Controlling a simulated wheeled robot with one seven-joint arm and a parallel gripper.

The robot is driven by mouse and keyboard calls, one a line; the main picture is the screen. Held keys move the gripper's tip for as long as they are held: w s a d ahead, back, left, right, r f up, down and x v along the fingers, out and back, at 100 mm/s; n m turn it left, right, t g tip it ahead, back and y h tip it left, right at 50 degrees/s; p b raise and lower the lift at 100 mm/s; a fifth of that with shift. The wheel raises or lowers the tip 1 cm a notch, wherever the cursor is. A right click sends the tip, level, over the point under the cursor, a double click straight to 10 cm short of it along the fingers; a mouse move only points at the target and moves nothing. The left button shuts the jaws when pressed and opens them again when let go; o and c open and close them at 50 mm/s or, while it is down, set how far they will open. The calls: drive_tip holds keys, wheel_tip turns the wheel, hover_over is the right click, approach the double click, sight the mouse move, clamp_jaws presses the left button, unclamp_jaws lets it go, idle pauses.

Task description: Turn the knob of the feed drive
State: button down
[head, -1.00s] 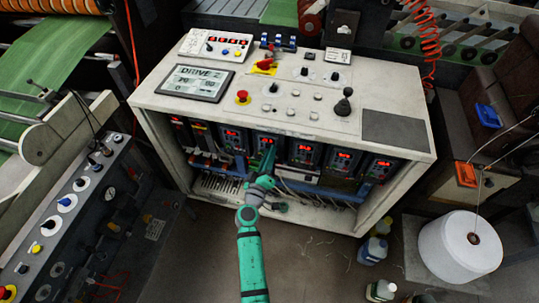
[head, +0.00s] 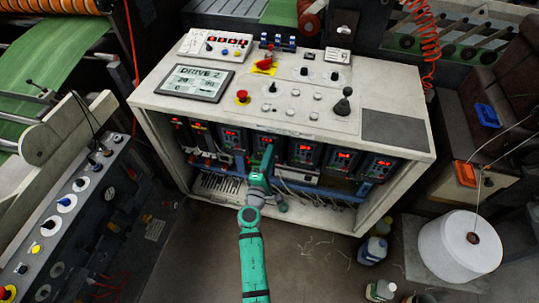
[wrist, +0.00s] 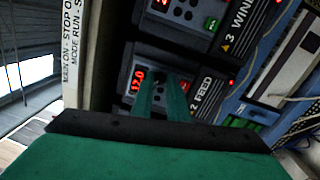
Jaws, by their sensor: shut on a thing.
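The feed drive (wrist: 200,97), a dark unit labelled "2 FEED", has a red display (wrist: 138,80) that seems to read 12.0. In the head view, my gripper (head: 267,152) reaches into the open front of the white cabinet (head: 215,113), at one of the drives in the row. In the wrist view, the two green fingers of my gripper (wrist: 161,86) meet the feed drive's face just beside its display. They are shut on the small dark knob (wrist: 160,77), which is mostly hidden between the fingertips.
The neighbouring drive "3 WIND" (wrist: 241,20) sits close beside the feed drive. Cables hang below the drives. The cabinet top carries a screen (head: 196,82) reading "DRIVE 2", a red button (head: 242,97) and a black joystick (head: 344,102). A grey console (head: 62,215) stands at left.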

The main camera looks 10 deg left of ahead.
drive_tip(key=shift+n, duration=0.7)
drive_tip(key=c, duration=1.7)
unclamp_jaws()
drive_tip(key=s, duration=1.1)
drive_tip(key=shift+f, duration=0.25)
